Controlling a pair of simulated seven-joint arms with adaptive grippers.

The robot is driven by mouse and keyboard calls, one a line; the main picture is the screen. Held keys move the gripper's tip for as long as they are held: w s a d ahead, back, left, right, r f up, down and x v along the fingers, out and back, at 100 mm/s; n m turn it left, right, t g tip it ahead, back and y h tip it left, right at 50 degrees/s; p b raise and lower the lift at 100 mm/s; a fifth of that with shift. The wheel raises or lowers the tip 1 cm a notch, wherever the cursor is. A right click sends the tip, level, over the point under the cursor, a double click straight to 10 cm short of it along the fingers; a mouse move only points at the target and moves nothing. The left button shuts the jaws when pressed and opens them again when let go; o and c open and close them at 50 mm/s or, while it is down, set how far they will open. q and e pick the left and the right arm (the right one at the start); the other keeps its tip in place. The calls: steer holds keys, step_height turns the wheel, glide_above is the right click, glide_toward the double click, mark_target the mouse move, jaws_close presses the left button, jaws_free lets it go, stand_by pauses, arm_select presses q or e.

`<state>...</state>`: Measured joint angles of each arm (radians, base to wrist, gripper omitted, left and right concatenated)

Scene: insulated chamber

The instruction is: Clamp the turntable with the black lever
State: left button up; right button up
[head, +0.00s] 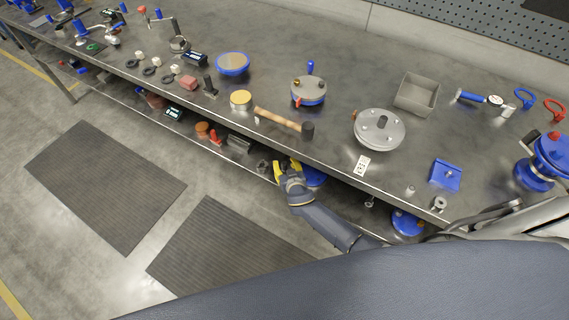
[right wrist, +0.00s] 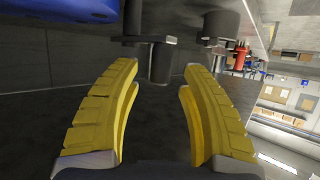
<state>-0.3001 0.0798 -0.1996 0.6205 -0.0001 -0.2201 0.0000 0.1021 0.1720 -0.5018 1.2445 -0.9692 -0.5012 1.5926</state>
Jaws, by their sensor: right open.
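My right gripper (head: 287,166) is at the front edge of the workbench, by the lower shelf, with its yellow fingers apart. In the right wrist view the open fingers (right wrist: 160,95) have nothing between their tips. A dark stubby lever-like piece (right wrist: 160,62) is just beyond them, apart from them. I cannot tell for sure whether it is the black lever. A blue round body (head: 314,177) is partly hidden beside my gripper; a blue edge (right wrist: 65,8) fills the wrist view's upper left. I cannot tell which round piece is the turntable. My left gripper is out of view.
The bench top holds a blue-rimmed disc (head: 232,65), a grey round fixture with a blue handle (head: 309,91), a silver disc (head: 380,131) and a mallet (head: 278,119). The bench edge is close above my right gripper. The shelf holds a red piece (head: 215,137).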

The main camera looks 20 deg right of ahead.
steer(key=shift+w+f, duration=0.2)
steer(key=shift+w, duration=0.3)
jaws_close()
stand_by(0.5)
